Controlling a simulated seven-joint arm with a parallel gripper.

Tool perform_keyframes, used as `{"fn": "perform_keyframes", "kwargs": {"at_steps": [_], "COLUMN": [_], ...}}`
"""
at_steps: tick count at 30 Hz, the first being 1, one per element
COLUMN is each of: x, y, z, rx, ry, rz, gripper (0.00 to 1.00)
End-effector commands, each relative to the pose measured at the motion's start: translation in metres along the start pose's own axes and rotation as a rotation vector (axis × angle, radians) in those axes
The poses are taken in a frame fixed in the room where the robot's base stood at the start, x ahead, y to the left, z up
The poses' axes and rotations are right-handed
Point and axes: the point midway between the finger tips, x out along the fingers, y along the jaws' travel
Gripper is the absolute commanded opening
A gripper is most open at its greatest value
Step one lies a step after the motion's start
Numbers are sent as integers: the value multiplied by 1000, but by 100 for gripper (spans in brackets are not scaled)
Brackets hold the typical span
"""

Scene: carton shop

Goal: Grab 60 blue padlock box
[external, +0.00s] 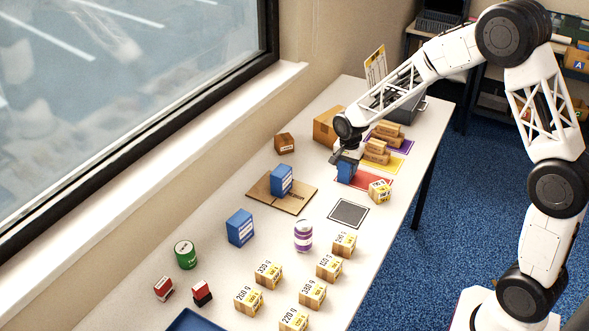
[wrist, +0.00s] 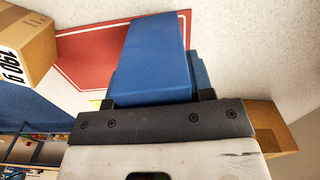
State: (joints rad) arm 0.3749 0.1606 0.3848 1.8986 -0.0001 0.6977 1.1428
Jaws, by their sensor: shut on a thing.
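My gripper (external: 347,158) is shut on a blue box (external: 346,172), at or just above the left end of the red mat (external: 372,183). In the wrist view the held blue box (wrist: 155,52) fills the space beyond the jaws, over a red patch with a white border. A second blue part shows beside and below it; I cannot tell whether it is another box. Another blue box (external: 281,179) stands on a flat brown cardboard piece (external: 297,205). A larger blue box (external: 239,228) stands nearer the camera. No number is readable on the held box.
A carton (external: 380,190) stands on the red mat's right end; a carton marked 190 g (wrist: 25,45) shows at left in the wrist view. Brown boxes (external: 377,151) lie on the yellow mat behind. Several weight-marked cartons fill the front. A dark grey square (external: 348,213) is empty.

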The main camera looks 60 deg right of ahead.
Motion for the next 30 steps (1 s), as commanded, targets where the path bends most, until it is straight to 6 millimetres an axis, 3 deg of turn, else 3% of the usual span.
{"fn": "perform_keyframes", "kwargs": {"at_steps": [11,24,30], "x": [-16,-78,-96], "y": [-1,0,0], "z": [0,0,0], "rx": [0,0,0], "ry": [1,1,1], "rz": [-3,-3,-2], "gripper": [16,16,16]}}
